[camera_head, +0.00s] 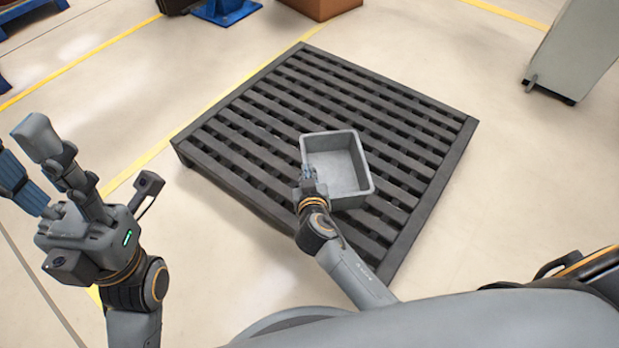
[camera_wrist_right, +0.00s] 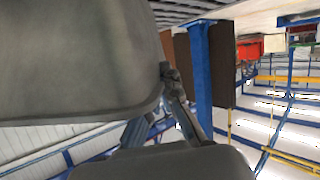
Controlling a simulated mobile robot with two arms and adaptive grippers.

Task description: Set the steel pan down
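The pan's underside and far finger contact are hidden. My left gripper (camera_head: 22,152) is raised at the left, fingers spread, empty.
Pallet slats around the pan are bare. Pale floor with yellow lines surrounds the pallet. A grey cabinet (camera_head: 580,50) stands at the upper right. A brown box (camera_head: 322,7) and a blue stand base (camera_head: 226,11) are beyond the pallet's far side.

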